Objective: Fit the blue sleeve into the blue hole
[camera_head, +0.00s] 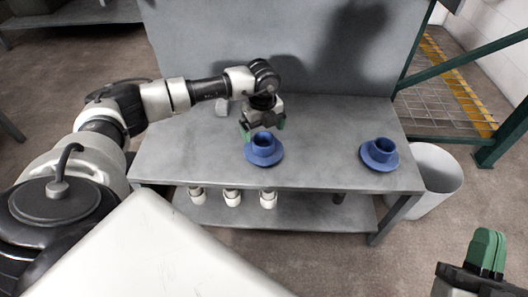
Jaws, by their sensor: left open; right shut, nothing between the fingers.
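Two blue round pieces stand on the grey workbench (200,160), each a wide flange with a shorter hollow cylinder rising from it. One blue flanged piece (264,157) is at the middle, the other blue flanged piece (380,154) is at the right end of the bench. I cannot tell which is the sleeve and which has the hole. My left gripper (262,130) is open, pointing down over the middle piece, with its green fingers to either side of the cylinder's top. Contact cannot be made out. My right gripper (487,252) is shut and empty at lower right, away from the bench.
Several white cylindrical things (232,198) stand on the lower shelf. A white bin (437,180) stands right of the bench. The bench between the blue pieces is clear.

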